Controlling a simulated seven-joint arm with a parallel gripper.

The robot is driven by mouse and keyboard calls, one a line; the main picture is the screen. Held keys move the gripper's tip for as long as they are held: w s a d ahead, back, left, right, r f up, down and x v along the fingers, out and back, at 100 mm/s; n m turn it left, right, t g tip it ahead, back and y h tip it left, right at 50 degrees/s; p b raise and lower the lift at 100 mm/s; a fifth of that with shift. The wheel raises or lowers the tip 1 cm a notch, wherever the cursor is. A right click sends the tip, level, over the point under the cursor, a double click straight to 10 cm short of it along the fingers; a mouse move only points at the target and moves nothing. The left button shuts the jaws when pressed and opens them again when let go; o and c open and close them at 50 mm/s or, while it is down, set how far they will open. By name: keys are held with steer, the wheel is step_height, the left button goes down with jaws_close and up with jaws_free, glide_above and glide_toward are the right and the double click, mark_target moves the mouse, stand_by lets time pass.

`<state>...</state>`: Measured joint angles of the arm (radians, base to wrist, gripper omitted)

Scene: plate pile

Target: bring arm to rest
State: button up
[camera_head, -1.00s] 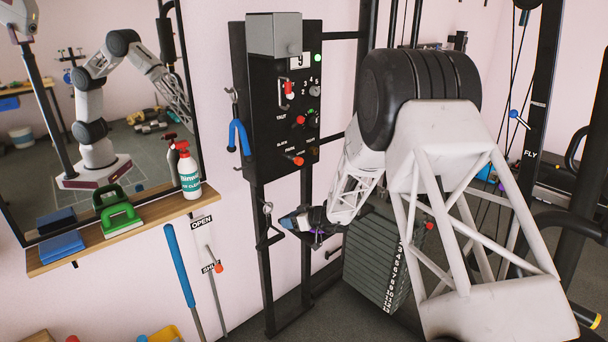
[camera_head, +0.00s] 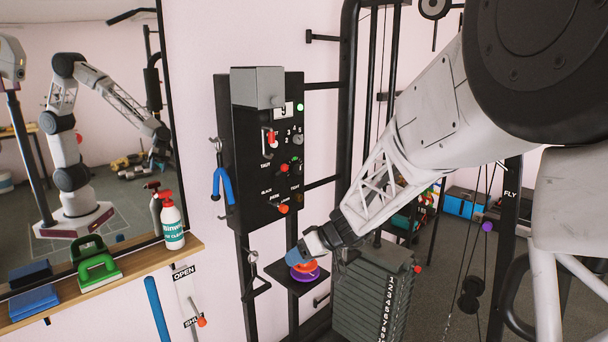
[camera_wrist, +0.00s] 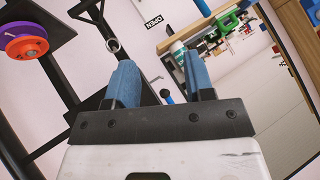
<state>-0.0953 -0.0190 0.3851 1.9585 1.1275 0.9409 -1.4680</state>
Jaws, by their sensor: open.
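My gripper (camera_head: 301,255) is at the end of my arm, which reaches in from the right in the head view. In the wrist view my gripper (camera_wrist: 162,80) has its two blue fingers apart with nothing held between them. An orange-red plate (camera_head: 305,267) lies on a purple plate (camera_head: 305,277) on a small black shelf (camera_head: 279,273). In the head view the gripper partly covers them. In the wrist view the orange plate (camera_wrist: 27,47) and purple plate (camera_wrist: 14,30) show at the upper left, apart from the fingers.
A black control panel (camera_head: 245,170) with knobs and a grey box stands above the shelf. A dark weight stack (camera_head: 365,300) is just right of the gripper. A wooden ledge (camera_head: 130,268) at left bears a spray bottle (camera_head: 172,222) and a green-handled tool (camera_head: 98,270).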

steer(key=s+d+r+m+h, duration=0.3)
steer(key=s+d, duration=0.3)
steer(key=s, duration=0.6)
steer(key=s+d+r+m+h, duration=0.2)
steer(key=s+d, duration=0.5)
steer(key=s, duration=0.5)
steer(key=s+d+r+m+t+h, duration=0.1)
steer(key=s+d+r+m+h, duration=0.2)
steer(key=s, duration=1)
steer(key=d+m+h, duration=0.1)
steer(key=d, duration=0.2)
steer(key=shift+d+r+h, duration=0.35)
steer(key=shift+d+h, duration=0.05)
